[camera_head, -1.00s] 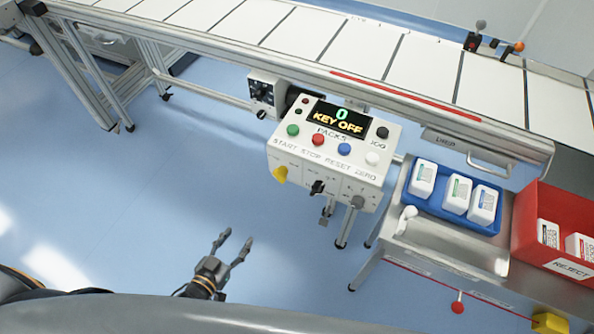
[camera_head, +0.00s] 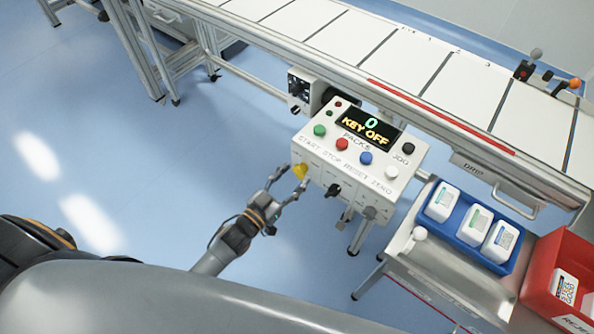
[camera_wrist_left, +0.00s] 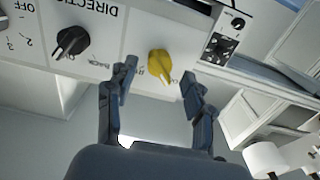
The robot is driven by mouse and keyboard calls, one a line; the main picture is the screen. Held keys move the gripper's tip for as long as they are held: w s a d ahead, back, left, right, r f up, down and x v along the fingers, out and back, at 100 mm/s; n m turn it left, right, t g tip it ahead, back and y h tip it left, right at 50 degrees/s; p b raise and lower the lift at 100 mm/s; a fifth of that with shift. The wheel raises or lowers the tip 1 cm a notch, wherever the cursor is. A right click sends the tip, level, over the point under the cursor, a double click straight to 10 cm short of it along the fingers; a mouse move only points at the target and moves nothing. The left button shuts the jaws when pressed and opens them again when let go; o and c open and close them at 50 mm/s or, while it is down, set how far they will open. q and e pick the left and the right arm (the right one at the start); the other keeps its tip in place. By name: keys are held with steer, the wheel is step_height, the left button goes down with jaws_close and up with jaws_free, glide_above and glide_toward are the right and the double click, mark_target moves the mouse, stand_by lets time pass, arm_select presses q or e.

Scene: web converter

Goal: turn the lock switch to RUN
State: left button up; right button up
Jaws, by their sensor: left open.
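The control box (camera_head: 345,165) stands at the conveyor's front edge, and its display (camera_head: 368,125) reads "0" and "KEY OFF". A yellow knob (camera_head: 299,171), which looks like the lock switch, sits at the left end of the lower face. In the left wrist view the yellow knob (camera_wrist_left: 161,64) has partly hidden lettering beside it. My left gripper (camera_head: 293,177) is open, just in front of that knob. In the wrist view my left gripper (camera_wrist_left: 158,76) has one finger on each side of the knob with visible gaps. My right gripper is not in view.
A black knob (camera_wrist_left: 72,42) marked "DIRECTION" is beside the yellow one. Coloured push buttons line the box's top, including a green one (camera_head: 320,130). A blue tray (camera_head: 452,228) with white bottles and a red bin (camera_head: 541,262) stand at right. Floor left of the box is clear.

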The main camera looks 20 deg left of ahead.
arm_select(q)
steer(key=shift+x, duration=1.1)
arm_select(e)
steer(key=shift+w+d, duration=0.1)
arm_select(q)
jaws_close()
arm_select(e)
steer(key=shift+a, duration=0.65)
